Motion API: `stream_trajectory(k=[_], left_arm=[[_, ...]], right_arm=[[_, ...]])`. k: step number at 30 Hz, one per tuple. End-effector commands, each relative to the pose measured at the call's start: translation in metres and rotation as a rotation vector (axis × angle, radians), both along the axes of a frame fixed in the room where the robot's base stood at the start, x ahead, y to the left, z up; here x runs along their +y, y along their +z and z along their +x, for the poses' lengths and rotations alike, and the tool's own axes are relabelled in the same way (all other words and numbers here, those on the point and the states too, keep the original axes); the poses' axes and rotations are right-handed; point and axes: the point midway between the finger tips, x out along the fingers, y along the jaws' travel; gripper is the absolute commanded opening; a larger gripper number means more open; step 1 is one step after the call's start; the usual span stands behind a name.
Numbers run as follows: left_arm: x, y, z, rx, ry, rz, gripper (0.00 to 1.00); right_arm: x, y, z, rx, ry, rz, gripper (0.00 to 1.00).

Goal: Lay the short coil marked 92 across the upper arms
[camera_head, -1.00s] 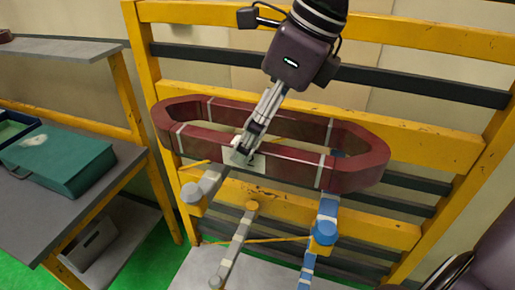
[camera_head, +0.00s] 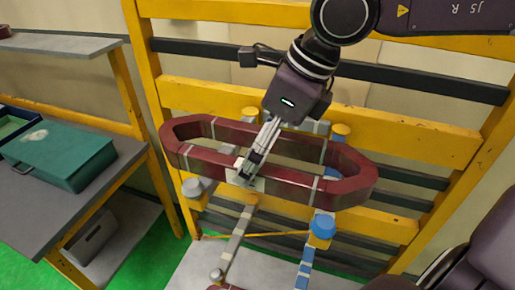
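The coil (camera_head: 327,191) is a dark red elongated ring with pale bands, held roughly level in front of the yellow rack. My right gripper (camera_head: 247,170) comes down from the upper right and is shut on the coil's near side, at a pale plate (camera_head: 245,181). The number on the plate is not readable. The upper arms show around the coil: a grey end (camera_head: 192,188) at its left and a blue end (camera_head: 321,227) under its right part. I cannot tell whether the coil touches them. My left gripper is not in view.
Lower grey (camera_head: 236,241) and blue (camera_head: 304,268) arms reach forward below. A dark red edge (camera_head: 391,283) shows at the bottom. A grey table with a green case (camera_head: 60,155) stands at the left. Yellow and dark rails back the coil closely.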

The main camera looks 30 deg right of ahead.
Motion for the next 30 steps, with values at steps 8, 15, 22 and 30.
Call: stream_trajectory(k=[8, 15, 22, 30], left_arm=[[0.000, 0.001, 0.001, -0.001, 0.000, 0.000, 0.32], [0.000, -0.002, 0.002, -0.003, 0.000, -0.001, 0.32], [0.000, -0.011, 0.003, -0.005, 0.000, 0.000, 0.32], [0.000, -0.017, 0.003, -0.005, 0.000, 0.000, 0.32]], right_arm=[[0.000, 0.001, 0.000, 0.000, 0.000, 0.000, 1.00], [-0.004, 0.018, -0.003, -0.008, -0.003, 0.001, 1.00], [-0.017, 0.064, -0.019, -0.008, -0.002, 0.002, 1.00], [-0.028, 0.104, -0.032, -0.002, -0.002, 0.000, 1.00]])
